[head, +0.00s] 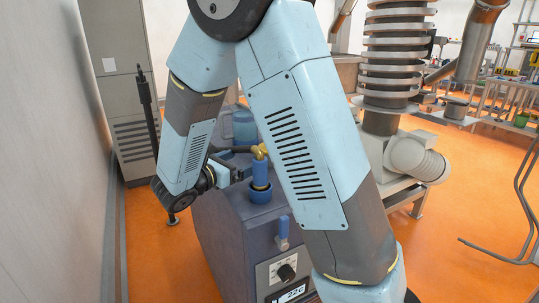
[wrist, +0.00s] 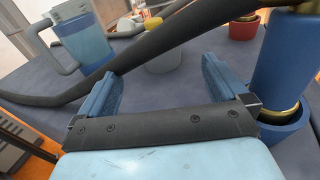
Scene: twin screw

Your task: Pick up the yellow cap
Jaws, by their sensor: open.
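In the wrist view, part of a brass-coloured piece (wrist: 297,4) shows at the top right edge, above the blue post (wrist: 284,60). My gripper (head: 236,174) is just left of the post in the head view. In the wrist view my gripper (wrist: 160,68) has its two blue fingers spread, with nothing held. The post stands outside the fingers, right of the right one.
A dark hose (wrist: 150,48) crosses close beyond the fingers. Behind it are a grey cup (wrist: 163,58), a red pot (wrist: 243,27) and a light-blue container (wrist: 84,38). The machine's top (wrist: 40,73) is bare at left. A tall grey cabinet (head: 118,80) stands left.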

